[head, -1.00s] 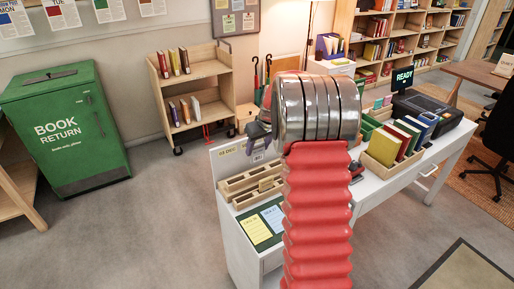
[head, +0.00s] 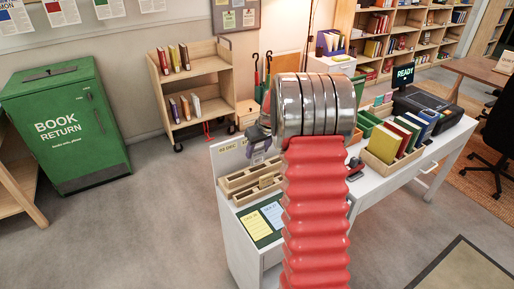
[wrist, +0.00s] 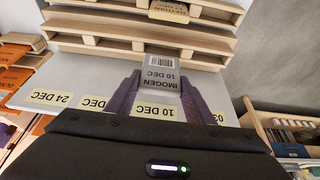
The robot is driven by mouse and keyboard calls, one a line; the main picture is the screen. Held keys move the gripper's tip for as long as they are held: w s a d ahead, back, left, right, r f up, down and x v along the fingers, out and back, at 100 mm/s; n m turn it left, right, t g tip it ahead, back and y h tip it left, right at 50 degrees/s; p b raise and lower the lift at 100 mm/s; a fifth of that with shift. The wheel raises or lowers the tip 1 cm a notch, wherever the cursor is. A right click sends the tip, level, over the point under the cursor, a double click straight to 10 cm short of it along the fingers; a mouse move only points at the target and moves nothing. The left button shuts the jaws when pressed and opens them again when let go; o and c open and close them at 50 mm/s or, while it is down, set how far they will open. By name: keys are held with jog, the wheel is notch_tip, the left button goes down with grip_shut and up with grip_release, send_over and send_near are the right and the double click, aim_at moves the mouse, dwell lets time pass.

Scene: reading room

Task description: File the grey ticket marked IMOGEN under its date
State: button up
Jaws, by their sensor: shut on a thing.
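My gripper (wrist: 158,100) is shut on the grey ticket (wrist: 160,75), which reads IMOGEN and 10 DEC and has a barcode. In the head view, my gripper (head: 258,137) is above the back of the wooden racks, partly hidden by my arm. The wooden racks (head: 236,181) stand on the white desk; they also show in the wrist view (wrist: 110,42), beyond the ticket. Date labels line the white panel, among them 24 DEC (wrist: 50,97) and 10 DEC (wrist: 166,111). The 10 DEC label is close below the ticket in the picture. Another label is partly covered by my gripper.
A tan ticket (wrist: 172,9) sits in a farther rack. A green mat (head: 254,230) with yellow and blue cards lies before the racks. A book box (head: 377,158) and a dark machine (head: 424,103) stand farther right on the desk. Open floor lies left.

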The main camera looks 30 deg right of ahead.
aim_at(258, 157)
jog(key=shift+f, duration=2.15)
jog(key=o, duration=1.1)
jog(key=shift+r, duration=0.15)
jog(key=v, duration=1.3)
jog(key=shift+r, duration=0.2)
jog(key=shift+s, duration=0.1)
